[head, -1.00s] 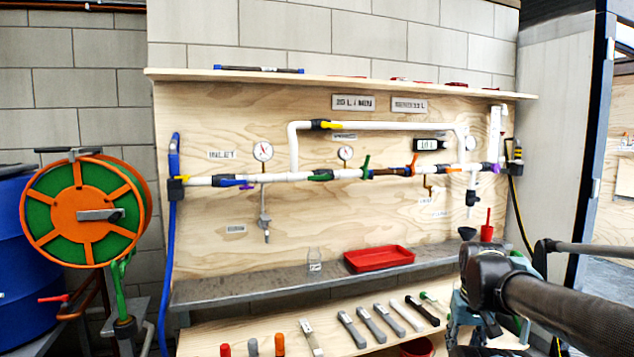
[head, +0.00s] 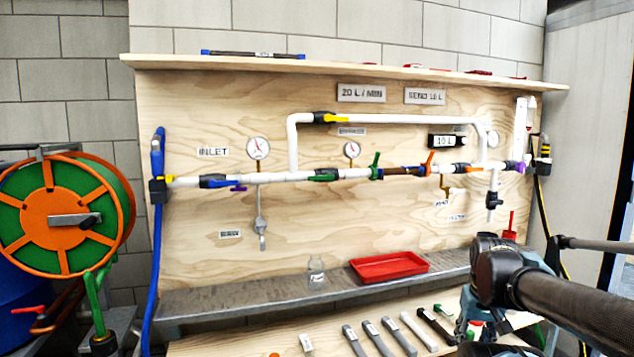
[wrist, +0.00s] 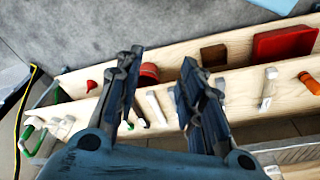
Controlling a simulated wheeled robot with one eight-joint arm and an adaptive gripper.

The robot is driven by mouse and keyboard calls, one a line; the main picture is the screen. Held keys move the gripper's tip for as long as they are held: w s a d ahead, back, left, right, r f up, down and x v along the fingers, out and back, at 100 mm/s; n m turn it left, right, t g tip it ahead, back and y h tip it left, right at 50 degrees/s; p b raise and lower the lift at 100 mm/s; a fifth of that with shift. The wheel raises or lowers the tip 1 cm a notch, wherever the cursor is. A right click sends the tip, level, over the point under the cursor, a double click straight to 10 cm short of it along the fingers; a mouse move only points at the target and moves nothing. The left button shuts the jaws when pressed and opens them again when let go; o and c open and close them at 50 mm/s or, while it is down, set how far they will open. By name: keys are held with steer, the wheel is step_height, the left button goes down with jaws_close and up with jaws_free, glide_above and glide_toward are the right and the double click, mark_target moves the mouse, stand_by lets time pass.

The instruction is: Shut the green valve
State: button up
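A white pipe run (head: 275,177) crosses the plywood panel in the head view. The valve is not in the wrist view.
A grey ledge (head: 225,297) under the pipes holds a clear jar (head: 316,272) and a red tray (head: 389,267). Several tools lie on the lower wooden shelf. An orange and green hose reel (head: 62,218) stands at left. The panel front is clear.

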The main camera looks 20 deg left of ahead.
steer(key=w+r+n+t+h, duration=0.3)
steer(key=w+r+n+t, duration=0.2)
steer(key=w+r, duration=0.55)
steer(key=w+a+r+n+t+y, duration=0.1)
steer(key=w+a+r+n+t, duration=0.45)
steer(key=w+a+r, duration=0.3)
steer(key=n+t+y, duration=0.3)
steer(key=n+y, duration=0.8)
steer(key=n, duration=0.3)
glide_toward(317, 179)
steer(key=shift+m, duration=0.25)
steer(key=shift+x, duration=5.25)
steer(key=shift+a+r, duration=0.1)
jaws_close()
